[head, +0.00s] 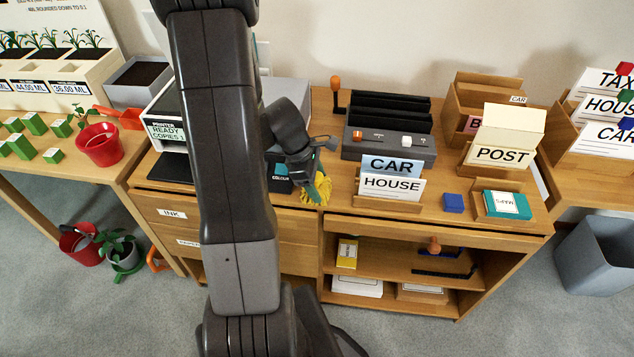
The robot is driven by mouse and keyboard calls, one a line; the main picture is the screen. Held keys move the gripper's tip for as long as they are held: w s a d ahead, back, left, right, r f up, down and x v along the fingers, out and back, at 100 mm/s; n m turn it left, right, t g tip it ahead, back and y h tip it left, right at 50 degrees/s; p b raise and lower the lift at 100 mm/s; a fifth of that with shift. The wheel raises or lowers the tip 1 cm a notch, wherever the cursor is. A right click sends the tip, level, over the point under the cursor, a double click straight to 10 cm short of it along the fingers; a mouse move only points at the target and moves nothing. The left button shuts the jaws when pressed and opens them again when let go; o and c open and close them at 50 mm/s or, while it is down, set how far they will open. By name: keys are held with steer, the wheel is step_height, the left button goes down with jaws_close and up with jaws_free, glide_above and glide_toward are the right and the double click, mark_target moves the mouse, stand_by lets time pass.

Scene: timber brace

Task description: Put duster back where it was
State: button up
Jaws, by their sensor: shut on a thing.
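The duster (319,190) is a fluffy yellow thing with some green at its upper part. My gripper (310,172) is shut on it from above, over the desk top (335,207) near the front edge. The duster hangs at or just above the wood; I cannot tell whether it touches. My gripper hides part of its upper end. A dark box marked COLOUR (281,178) is just left of the duster, and the CAR and HOUSE card stand (391,187) is to its right.
A grey device with black slots (390,145) stands behind the cards. A blue block (453,203), a MAPS box (507,204) and a POST box (503,155) are at right. A printer (167,130) is at left, partly behind my arm.

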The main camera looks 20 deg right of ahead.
steer(key=shift+f, duration=0.15)
steer(key=o, duration=1.3)
steer(key=p+v, duration=0.2)
steer(key=v, duration=1)
steer(key=shift+r, duration=0.25)
